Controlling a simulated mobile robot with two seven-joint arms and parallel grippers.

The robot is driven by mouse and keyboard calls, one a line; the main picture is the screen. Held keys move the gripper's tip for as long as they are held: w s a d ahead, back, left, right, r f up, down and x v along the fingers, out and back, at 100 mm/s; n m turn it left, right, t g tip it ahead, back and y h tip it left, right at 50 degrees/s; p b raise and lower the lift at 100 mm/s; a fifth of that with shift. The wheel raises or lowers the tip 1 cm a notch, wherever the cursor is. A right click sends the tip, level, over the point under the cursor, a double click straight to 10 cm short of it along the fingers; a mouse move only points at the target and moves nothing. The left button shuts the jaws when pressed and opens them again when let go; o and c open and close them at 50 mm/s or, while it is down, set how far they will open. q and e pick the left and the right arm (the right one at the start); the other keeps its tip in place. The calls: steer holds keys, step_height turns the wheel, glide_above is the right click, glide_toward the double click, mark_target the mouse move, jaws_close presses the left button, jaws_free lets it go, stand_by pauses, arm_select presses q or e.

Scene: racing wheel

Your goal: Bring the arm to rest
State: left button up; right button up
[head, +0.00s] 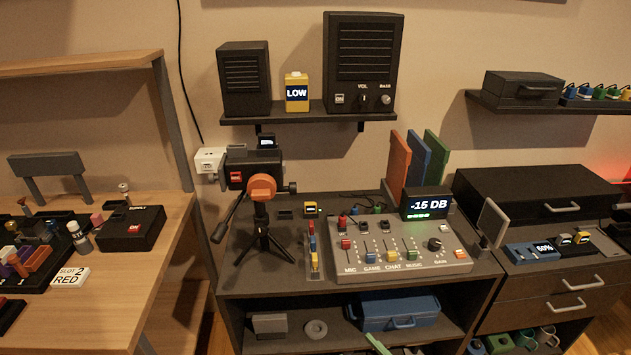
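Neither of my grippers nor my arms shows in the head view. A desk (240,280) stands in the middle, with an audio mixer (400,262) on it. The mixer has several coloured faders, and a display (427,205) above it reads -15 DB. A dark camera (252,170) sits on a small black tripod (264,238) with an orange part at the desk's left. No gripper is seen touching any of these things.
A wooden workbench (130,285) stands at the left with small parts on it. A wall shelf (300,113) holds two speakers and a yellow LOW box (296,92). A drawer unit (560,282) stands at the right. A blue case (398,311) lies on the desk's lower shelf.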

steer(key=s+d+f+m+g+h, duration=0.2)
steer(key=s+d+f+m+h, duration=0.1)
steer(key=s, duration=0.6)
steer(key=s+d+f+m+g+h, duration=0.3)
steer(key=s+d+f+h, duration=0.2)
steer(key=s+d+f, duration=0.3)
steer(key=shift+s+d+f, duration=0.15)
steer(key=shift+s+f, duration=0.15)
steer(key=shift+s, duration=0.8)
stand_by(0.5)
